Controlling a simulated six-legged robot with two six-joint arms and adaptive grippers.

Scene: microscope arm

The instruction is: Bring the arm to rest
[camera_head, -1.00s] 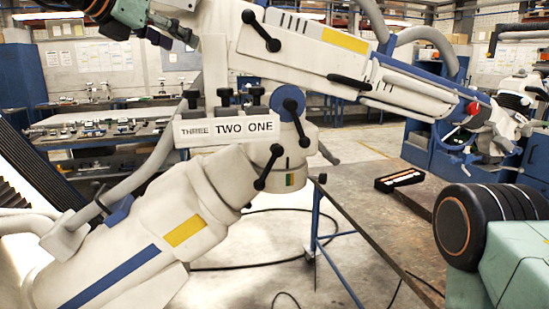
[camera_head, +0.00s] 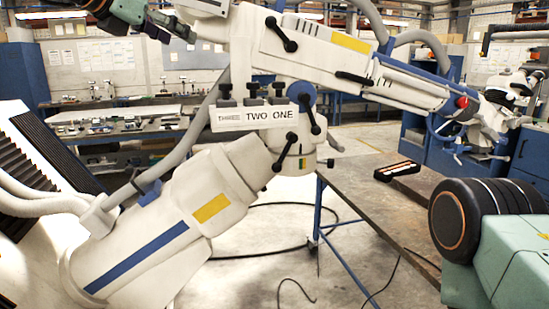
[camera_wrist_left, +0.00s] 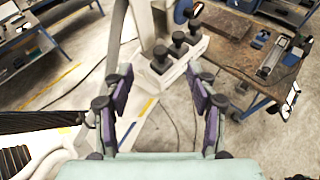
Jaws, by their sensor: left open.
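The white microscope arm (camera_head: 345,66) slopes down to the right across the head view, above a thick white lower section (camera_head: 165,225) with blue and yellow stripes. My left gripper (camera_head: 172,24) is at the top left, beside the upper end of the arm. In the left wrist view, its purple-padded fingers (camera_wrist_left: 161,103) stand wide apart with nothing between the pads. The knobs (camera_wrist_left: 178,48) lie beyond the fingertips. Contact with the arm cannot be told. My right gripper is not in view.
A worktable (camera_head: 375,195) with a small dark tray (camera_head: 397,171) stands to the right. Cables (camera_head: 290,288) lie on the floor. Benches with small items (camera_head: 120,122) line the back left. Black ribbed bellows (camera_head: 30,150) stand at the left edge.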

